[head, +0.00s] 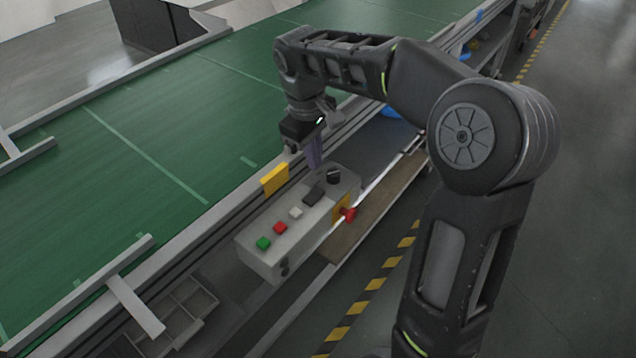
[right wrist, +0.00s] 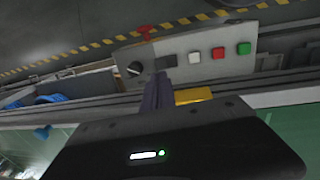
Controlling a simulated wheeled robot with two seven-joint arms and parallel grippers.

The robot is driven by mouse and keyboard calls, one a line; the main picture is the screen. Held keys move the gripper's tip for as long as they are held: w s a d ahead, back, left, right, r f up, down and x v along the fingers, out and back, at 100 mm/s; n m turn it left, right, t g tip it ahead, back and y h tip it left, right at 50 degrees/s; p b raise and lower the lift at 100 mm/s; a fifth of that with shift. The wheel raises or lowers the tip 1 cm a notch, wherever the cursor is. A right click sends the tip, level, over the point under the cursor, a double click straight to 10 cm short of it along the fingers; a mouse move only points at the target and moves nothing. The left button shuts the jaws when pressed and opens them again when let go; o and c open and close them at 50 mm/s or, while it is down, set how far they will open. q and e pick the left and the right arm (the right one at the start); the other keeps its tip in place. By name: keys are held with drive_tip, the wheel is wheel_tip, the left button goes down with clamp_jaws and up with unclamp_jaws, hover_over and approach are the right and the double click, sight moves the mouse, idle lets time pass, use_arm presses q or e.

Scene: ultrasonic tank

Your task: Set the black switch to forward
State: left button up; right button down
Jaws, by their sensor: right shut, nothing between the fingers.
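The grey control box (head: 285,232) stands beside the green conveyor. On its top are a black rectangular rocker-like switch (head: 313,195) and a round black knob (head: 334,176) towards the far end. They also show in the right wrist view, the rectangular switch (right wrist: 166,62) and the knob (right wrist: 133,69). I cannot tell which position either is set to. My right gripper (head: 315,163) points down just above this end of the box, shut and empty. In the right wrist view its fingers (right wrist: 160,86) reach to the rectangular switch's edge; I cannot tell whether they touch it. My left gripper is out of view.
Green (head: 263,243), red (head: 280,228) and white (head: 296,212) buttons share the box top. A red mushroom button (head: 348,214) sticks out of its side. A yellow plate (head: 274,179) stands on the conveyor rail beside the box. The green belt (head: 150,140) is clear.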

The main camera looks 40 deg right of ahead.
sight(320, 192)
drive_tip(key=f, duration=0.6)
drive_tip(key=d+f+p, duration=0.1)
drive_tip(key=f, duration=0.2)
drive_tip(key=shift+w+d+f, duration=0.1)
drive_tip(key=shift+w+f, duration=0.05)
drive_tip(key=shift+f, duration=0.05)
